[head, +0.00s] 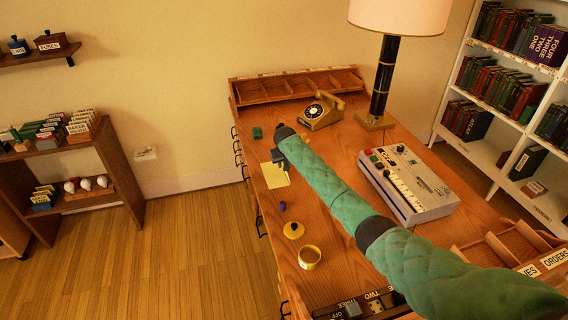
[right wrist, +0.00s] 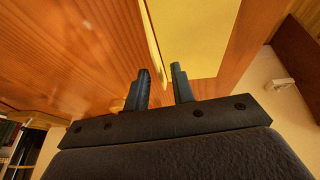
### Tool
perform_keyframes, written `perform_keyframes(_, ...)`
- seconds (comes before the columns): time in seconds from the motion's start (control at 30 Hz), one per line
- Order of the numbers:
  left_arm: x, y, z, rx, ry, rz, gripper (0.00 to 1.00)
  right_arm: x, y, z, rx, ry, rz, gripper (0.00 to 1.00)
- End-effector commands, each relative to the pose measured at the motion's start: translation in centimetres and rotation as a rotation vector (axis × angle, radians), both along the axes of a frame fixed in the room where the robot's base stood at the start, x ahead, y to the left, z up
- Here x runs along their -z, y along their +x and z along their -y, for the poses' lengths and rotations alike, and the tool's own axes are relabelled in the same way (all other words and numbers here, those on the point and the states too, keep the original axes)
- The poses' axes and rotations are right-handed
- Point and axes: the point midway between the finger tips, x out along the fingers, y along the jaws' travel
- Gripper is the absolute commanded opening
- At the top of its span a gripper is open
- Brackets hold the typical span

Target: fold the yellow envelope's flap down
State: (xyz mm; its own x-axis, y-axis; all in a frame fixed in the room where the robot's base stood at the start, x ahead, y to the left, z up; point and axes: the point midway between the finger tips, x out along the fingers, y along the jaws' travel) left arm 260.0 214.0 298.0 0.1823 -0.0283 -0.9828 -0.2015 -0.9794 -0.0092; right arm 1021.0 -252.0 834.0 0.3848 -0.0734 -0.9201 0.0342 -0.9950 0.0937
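The yellow envelope (head: 275,176) lies on the wooden desk near its left edge, partly hidden by my right gripper (head: 278,156). In the right wrist view, the envelope's broad yellow face (right wrist: 205,40) is ahead of the fingers. A narrow yellow strip, which looks like the raised flap (right wrist: 153,38), runs along its left side and points toward the gap between the fingertips. The right gripper (right wrist: 162,70) has its two dark fingers apart, with no clear contact with the flap. My left gripper is in neither view.
A gold telephone (head: 322,111), a lamp (head: 384,85) and a grey keyed machine (head: 409,183) stand on the desk. A green block (head: 257,133), a purple item (head: 282,206), a yellow lid (head: 294,230) and a yellow cup (head: 309,257) sit along the left edge.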

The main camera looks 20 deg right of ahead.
Motion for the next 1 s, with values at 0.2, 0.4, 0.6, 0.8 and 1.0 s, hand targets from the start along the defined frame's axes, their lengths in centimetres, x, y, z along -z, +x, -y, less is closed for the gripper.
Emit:
perform_keyframes(0.2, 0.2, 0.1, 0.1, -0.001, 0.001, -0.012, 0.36, -1.0, -0.4, -0.1, -0.001, 0.0, 0.002, 0.25)
perform_keyframes(0.4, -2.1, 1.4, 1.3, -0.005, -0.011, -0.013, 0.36, -3.5, -1.5, -0.3, -0.001, 0.001, 0.003, 0.25)
perform_keyframes(0.6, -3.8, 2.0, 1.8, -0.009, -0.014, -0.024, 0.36, -6.0, -2.5, -0.5, 0.0, 0.001, 0.001, 0.25)
perform_keyframes(0.8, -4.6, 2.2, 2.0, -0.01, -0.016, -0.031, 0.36, -7.0, -3.0, -0.6, 0.0, 0.0, 0.0, 0.25)
perform_keyframes(1.0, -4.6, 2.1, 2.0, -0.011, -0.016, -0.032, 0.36, -7.1, -3.0, -0.6, 0.0, 0.0, -0.001, 0.25)
